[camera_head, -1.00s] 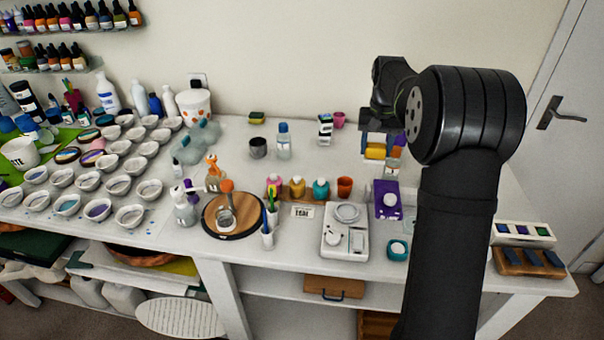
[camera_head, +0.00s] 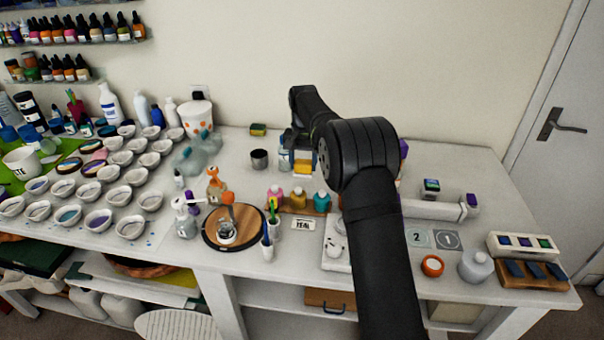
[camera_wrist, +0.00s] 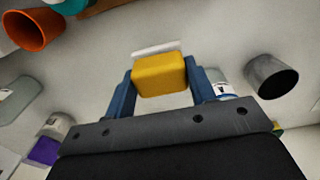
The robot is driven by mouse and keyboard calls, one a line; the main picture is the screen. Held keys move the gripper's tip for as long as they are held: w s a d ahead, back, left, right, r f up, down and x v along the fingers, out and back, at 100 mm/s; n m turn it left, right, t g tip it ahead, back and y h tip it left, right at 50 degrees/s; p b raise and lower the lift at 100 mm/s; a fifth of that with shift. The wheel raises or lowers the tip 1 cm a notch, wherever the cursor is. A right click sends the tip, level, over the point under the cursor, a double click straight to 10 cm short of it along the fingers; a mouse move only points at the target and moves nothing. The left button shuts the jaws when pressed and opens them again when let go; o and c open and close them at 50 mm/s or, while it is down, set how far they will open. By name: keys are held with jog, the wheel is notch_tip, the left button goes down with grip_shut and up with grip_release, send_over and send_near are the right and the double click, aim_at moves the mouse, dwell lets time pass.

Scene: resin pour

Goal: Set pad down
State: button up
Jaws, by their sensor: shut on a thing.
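The yellow pad (camera_head: 303,168) is held in my gripper (camera_head: 300,156) above the back middle of the white table. In the wrist view the pad (camera_wrist: 159,75) sits between the two blue fingers of my gripper (camera_wrist: 160,72), which is shut on it. A thin white strip (camera_wrist: 156,48) shows along the pad's far edge; I cannot tell whether it is part of the pad. I cannot tell how far the pad is above the table. My arm hides part of the table to its right.
A dark metal cup (camera_head: 259,159) stands just left of my gripper. A clear bottle (camera_wrist: 218,85) is close beside the fingers. Several small coloured bottles (camera_head: 297,198) stand in front. A yellow-green sponge (camera_head: 258,130) lies at the back, with bare table around it.

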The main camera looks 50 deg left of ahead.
aim_at(302, 173)
jog(key=shift+s+a+f, duration=0.15)
jog(key=shift+f, duration=2)
jog(key=shift+f, duration=0.15)
jog(key=o, duration=1)
jog(key=shift+c, duration=0.2)
notch_tip(302, 173, up, 12)
jog(key=shift+r, duration=0.2)
jog(key=shift+f, duration=0.15)
